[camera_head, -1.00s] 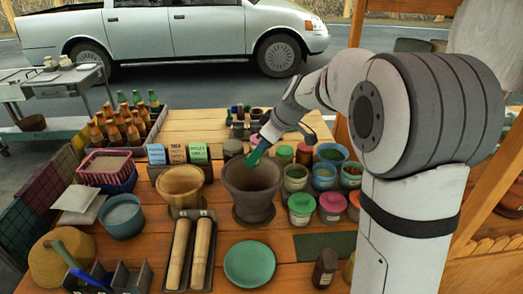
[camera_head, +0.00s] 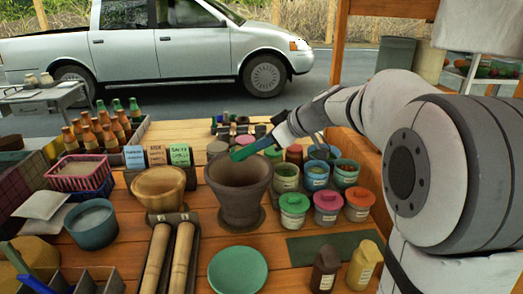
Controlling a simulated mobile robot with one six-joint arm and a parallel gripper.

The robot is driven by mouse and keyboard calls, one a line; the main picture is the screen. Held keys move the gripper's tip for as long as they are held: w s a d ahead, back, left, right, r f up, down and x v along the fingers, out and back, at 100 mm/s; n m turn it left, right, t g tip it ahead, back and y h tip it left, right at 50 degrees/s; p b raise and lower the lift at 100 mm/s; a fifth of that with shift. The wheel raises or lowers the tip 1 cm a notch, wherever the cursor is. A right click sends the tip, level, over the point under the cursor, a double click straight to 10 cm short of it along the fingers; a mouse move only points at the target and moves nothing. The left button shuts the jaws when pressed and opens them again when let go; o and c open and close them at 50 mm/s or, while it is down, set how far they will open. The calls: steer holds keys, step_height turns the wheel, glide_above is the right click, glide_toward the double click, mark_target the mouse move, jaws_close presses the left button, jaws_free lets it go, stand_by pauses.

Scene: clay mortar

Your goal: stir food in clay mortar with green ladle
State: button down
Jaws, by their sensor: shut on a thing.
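The clay mortar (camera_head: 237,196) stands upright on the wooden counter, a dark brown pot with a wide open mouth. The green ladle (camera_head: 256,148) is in my gripper (camera_head: 279,136), slanting down to the left over the mortar's back right rim. My gripper is shut on the ladle, above and behind the mortar's right side. The ladle's lower end shows near the mouth; I cannot tell whether it is inside. Any food in the mortar is hidden from this angle.
A wooden bowl (camera_head: 159,187) stands close left of the mortar, and lidded jars (camera_head: 294,210) stand close right. Two wooden pestles (camera_head: 180,255) and a green plate (camera_head: 237,271) lie in front. Bottles (camera_head: 88,137) stand at the back left.

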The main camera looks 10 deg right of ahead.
steer(key=f+y+b, duration=0.1)
steer(key=b, duration=0.3)
steer(key=d+f+t+b, duration=0.1)
steer(key=b, duration=0.4)
steer(key=s+f+t+y+b, duration=0.1)
steer(key=f+b, duration=0.1)
steer(key=b, duration=0.3)
steer(key=shift+d+y, duration=0.3)
steer(key=shift+d, duration=0.1)
steer(key=shift+d+r+b, duration=0.1)
steer(key=shift+r+b, duration=0.05)
steer(key=shift+b, duration=0.2)
